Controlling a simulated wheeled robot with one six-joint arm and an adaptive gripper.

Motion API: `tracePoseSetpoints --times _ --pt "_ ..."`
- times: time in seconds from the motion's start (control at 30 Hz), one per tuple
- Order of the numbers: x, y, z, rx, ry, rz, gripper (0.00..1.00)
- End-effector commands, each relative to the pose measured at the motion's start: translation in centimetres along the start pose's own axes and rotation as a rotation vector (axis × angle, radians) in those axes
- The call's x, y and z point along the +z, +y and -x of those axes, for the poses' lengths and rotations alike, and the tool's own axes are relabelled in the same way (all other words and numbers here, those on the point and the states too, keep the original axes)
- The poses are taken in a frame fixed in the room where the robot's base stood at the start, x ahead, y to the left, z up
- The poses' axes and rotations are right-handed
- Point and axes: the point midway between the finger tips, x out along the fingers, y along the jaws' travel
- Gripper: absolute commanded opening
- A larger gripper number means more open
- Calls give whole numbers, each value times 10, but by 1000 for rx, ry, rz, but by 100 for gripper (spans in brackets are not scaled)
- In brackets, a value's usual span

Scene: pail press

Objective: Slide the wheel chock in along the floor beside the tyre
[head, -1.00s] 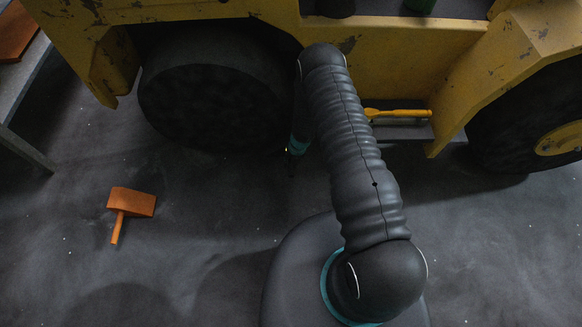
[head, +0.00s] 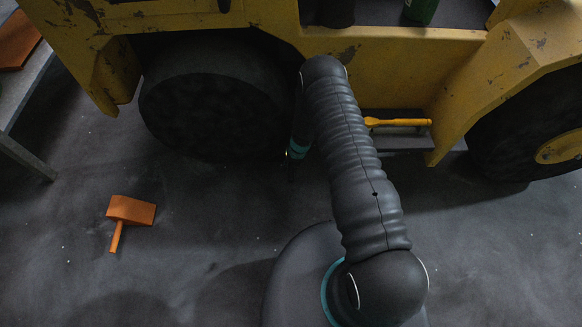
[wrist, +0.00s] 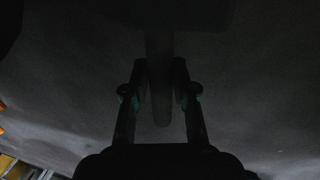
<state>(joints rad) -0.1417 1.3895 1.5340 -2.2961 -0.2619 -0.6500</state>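The near tyre (head: 205,115) of a yellow vehicle is large and dark, at upper left in the head view. My gripper is down by the tyre's right side, mostly hidden there behind my arm. In the wrist view my gripper (wrist: 160,78) has a finger on each side of a dark bar-like handle (wrist: 160,105), apparently touching it. The handle runs up to a dark block at the top of that view, which looks like the wheel chock (wrist: 165,14) in deep shadow. Its contact with floor or tyre cannot be made out.
An orange wedge-shaped block with a handle (head: 132,210) lies on the open floor at left. The yellow vehicle body (head: 400,65) overhangs the tyre. A yellow-handled tool (head: 398,122) lies on its step. A second wheel (head: 535,130) is at right. A bench edge (head: 25,155) is at far left.

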Motion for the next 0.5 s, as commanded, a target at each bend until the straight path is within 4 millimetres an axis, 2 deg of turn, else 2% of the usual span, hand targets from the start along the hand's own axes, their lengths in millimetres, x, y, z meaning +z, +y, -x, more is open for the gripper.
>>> tracePoseSetpoints --times 0.03,0.07,0.1,0.37,0.5 --pt "0 0 0 0 -1 0 43" --pt "0 0 0 0 -1 0 50" --pt "0 0 0 0 0 0 52" --pt "-2 0 -1 0 3 0 52" --pt "0 0 7 0 1 0 52"
